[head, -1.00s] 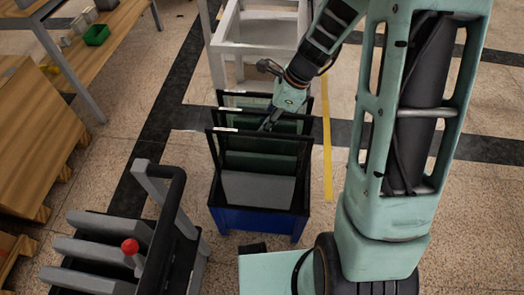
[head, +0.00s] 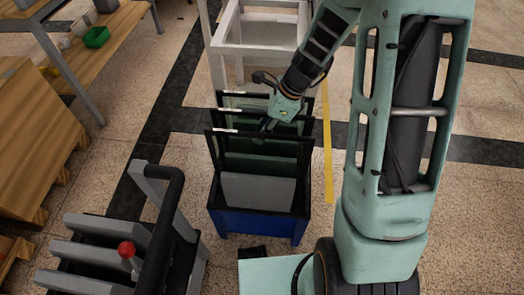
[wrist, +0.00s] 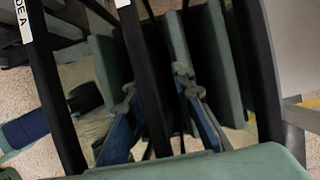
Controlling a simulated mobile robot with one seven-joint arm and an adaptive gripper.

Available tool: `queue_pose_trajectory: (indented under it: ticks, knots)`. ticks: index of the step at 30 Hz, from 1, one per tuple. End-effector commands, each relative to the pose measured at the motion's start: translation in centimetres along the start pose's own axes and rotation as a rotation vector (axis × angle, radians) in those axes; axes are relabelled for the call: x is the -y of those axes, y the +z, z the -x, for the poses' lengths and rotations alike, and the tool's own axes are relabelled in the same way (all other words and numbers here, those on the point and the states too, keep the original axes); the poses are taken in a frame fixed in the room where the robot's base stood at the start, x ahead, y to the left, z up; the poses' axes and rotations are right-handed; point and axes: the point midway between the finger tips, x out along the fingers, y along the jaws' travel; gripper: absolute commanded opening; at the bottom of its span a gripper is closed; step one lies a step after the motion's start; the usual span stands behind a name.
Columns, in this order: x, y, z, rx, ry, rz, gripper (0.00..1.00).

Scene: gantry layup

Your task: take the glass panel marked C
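Several black-framed glass panels stand upright in a blue crate (head: 258,224). White labels sit on their top edges, too small to read in the head view. The front panel (head: 211,150) is nearest the camera. In the wrist view, one frame's label (wrist: 22,20) shows letters ending in "A"; another frame (wrist: 142,70) has a cut-off label. No mark C is legible. My gripper (head: 267,125) is down among the panels' top edges. In the wrist view my gripper (wrist: 156,88) is open, its fingers on either side of the middle frame bar. Contact cannot be told.
A grey rack with a black handle and a red knob (head: 126,249) stands at the front left. A white frame stand (head: 257,30) is behind the crate. Wooden benches, one with a green bin (head: 96,37), are at the left. Floor is free around the crate's left side.

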Motion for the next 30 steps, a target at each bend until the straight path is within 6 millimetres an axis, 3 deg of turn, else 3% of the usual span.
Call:
queue_pose_trajectory:
  ticks: [6, 12, 30]
  knots:
    - [0.0, -0.01, 0.0, 0.0, 0.0, 0.0, 0.23]
    - [0.0, -0.01, 0.0, 0.0, 0.0, 0.0, 0.01]
    - [0.11, 0.1, 0.12, 0.001, -0.003, 0.001, 0.0]
